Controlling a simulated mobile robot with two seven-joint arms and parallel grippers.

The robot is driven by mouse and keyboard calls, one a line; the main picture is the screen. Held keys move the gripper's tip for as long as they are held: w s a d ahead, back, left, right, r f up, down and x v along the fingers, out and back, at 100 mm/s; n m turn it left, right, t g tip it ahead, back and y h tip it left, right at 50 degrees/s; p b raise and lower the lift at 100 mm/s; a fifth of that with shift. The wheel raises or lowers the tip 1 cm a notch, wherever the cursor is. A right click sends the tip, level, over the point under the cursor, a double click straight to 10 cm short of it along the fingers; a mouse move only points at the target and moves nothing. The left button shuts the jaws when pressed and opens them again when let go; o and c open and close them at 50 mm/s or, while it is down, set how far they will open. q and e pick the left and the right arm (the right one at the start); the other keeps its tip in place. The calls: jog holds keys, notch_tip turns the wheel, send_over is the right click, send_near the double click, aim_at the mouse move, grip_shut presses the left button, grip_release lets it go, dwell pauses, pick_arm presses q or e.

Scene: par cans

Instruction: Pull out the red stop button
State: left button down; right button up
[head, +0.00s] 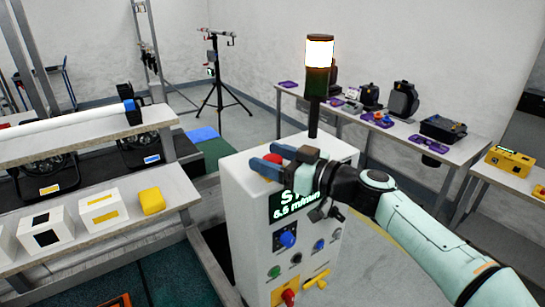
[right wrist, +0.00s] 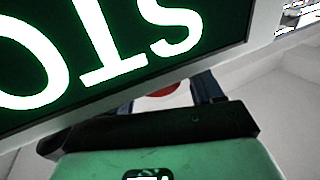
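The red stop button (head: 272,159) sits on the top of the white control cabinet (head: 250,215), near its front left. My right gripper (head: 271,158) reaches in from the right with its blue fingers apart, one on either side of the button. In the right wrist view the red button (right wrist: 162,90) shows between the two fingers, partly hidden behind the gripper body. A gap shows between the button and the right-hand finger, and I cannot tell about contact on the other side. My left gripper is not in view.
The cabinet's green-lit display (head: 294,203) is partly hidden by my wrist. Below it are a blue knob (head: 288,239), small buttons and a yellow handle (head: 317,279). A lamp post (head: 318,75) rises behind the gripper. A bench (head: 95,222) with boxes stands at left.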

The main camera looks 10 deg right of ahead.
grip_shut()
jog(key=shift+r+b, duration=0.3)
jog(key=shift+r, duration=0.25)
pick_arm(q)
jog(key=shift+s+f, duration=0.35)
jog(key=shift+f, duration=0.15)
pick_arm(e)
jog(key=shift+r, duration=0.15)
jog(key=shift+o, duration=0.8)
grip_release()
jog(key=shift+r, duration=0.1)
jog(key=shift+d, duration=0.1)
